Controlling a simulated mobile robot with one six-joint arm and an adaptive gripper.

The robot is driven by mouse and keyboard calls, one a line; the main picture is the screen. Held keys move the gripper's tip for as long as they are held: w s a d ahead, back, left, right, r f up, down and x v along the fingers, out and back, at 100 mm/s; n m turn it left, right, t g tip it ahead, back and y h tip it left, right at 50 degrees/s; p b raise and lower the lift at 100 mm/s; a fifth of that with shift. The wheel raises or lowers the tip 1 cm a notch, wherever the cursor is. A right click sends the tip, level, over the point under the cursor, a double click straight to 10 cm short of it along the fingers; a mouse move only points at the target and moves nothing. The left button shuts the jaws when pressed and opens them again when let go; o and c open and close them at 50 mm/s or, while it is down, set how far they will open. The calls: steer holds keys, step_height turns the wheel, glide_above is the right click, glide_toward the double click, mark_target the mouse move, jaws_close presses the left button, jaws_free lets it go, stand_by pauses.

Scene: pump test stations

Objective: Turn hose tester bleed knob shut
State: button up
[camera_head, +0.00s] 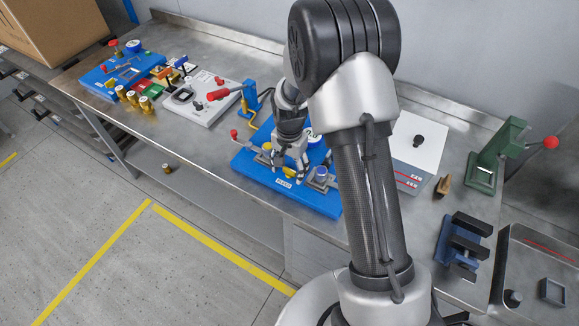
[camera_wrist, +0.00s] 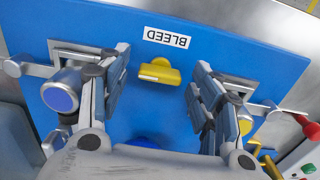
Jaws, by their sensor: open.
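The hose tester is a blue panel (camera_head: 255,172) on the bench in the head view; its blue face (camera_wrist: 228,48) fills most of the wrist view. The bleed knob (camera_wrist: 160,73) is yellow, with a bar-shaped grip lying roughly crosswise in the wrist view. A white BLEED label (camera_wrist: 167,38) is beside it, upside down in that view. My gripper (camera_wrist: 161,62) is open, one finger on each side of the knob, with visible gaps to both.
A blue-capped metal fitting (camera_wrist: 62,92) is close outside the left finger in the wrist view. A red-tipped lever (camera_wrist: 308,128) is at the right. In the head view, a grey-white station (camera_head: 205,110) stands left and a green press (camera_head: 498,150) right.

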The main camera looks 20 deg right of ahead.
steer(key=shift+r, duration=0.1)
step_height(320, 180, up, 12)
stand_by(0.5)
stand_by(0.4)
step_height(320, 180, up, 8)
steer(key=n+t, duration=0.1)
steer(key=n, duration=0.1)
glide_above(289, 169)
steer(key=s, duration=0.5)
steer(key=s+r+n+t, duration=0.1)
steer(key=s+r+n, duration=0.1)
steer(key=s+r, duration=0.3)
steer(key=s+r+n+t, duration=0.15)
steer(key=s+r, duration=0.25)
steer(key=s, duration=0.4)
steer(key=s+n+t, duration=0.1)
steer(key=s+n, duration=0.2)
steer(key=s, duration=0.5)
steer(key=shift+s+f+n, duration=0.2)
steer(key=shift+f+n, duration=0.05)
steer(key=shift+n, duration=0.1)
